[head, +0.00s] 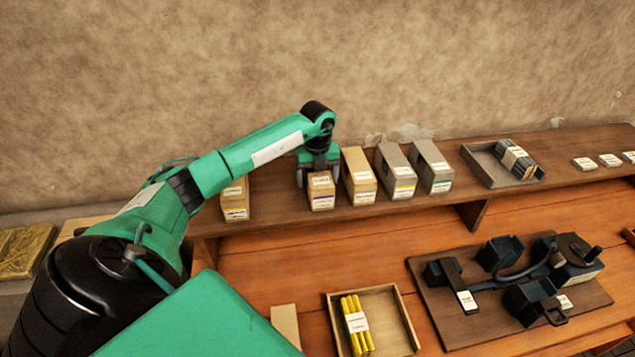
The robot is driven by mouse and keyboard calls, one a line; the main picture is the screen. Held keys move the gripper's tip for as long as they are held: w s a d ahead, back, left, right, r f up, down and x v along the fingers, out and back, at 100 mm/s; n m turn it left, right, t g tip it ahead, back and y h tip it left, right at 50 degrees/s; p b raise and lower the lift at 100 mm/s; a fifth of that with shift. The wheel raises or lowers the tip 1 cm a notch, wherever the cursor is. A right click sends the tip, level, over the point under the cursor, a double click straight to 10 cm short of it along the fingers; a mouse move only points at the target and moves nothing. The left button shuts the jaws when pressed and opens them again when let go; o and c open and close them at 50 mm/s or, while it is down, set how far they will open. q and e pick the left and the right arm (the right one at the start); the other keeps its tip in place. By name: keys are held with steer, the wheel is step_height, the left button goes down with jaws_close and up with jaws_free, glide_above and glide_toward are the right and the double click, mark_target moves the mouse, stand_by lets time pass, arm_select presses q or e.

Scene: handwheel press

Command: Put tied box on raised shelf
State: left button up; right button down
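A row of labelled boxes stands on the raised shelf (365,207). One tan box (321,191) with a white and purple label is under my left gripper (319,172). The gripper points down with a finger on each side of this box, and its body hides the box's rear top. I cannot tell whether the fingers press on it. The box appears upright at the shelf's front, between a tan box on its left (235,201) and a tan box on its right (359,177). No string shows clearly on it. My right gripper is not in view.
Two grey boxes (397,172) (431,167) and a grey tray (486,164) with a dark bundle are further right on the shelf. Below are a wooden tray (401,322) with yellow sticks and a dark press on a board (435,315). Bench between them is clear.

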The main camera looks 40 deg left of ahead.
arm_select(q)
step_height(320, 180, up, 9)
steer(key=b, duration=0.3)
steer(key=shift+b, duration=0.35)
steer(key=shift+r, duration=0.8)
steer(key=shift+s, duration=0.1)
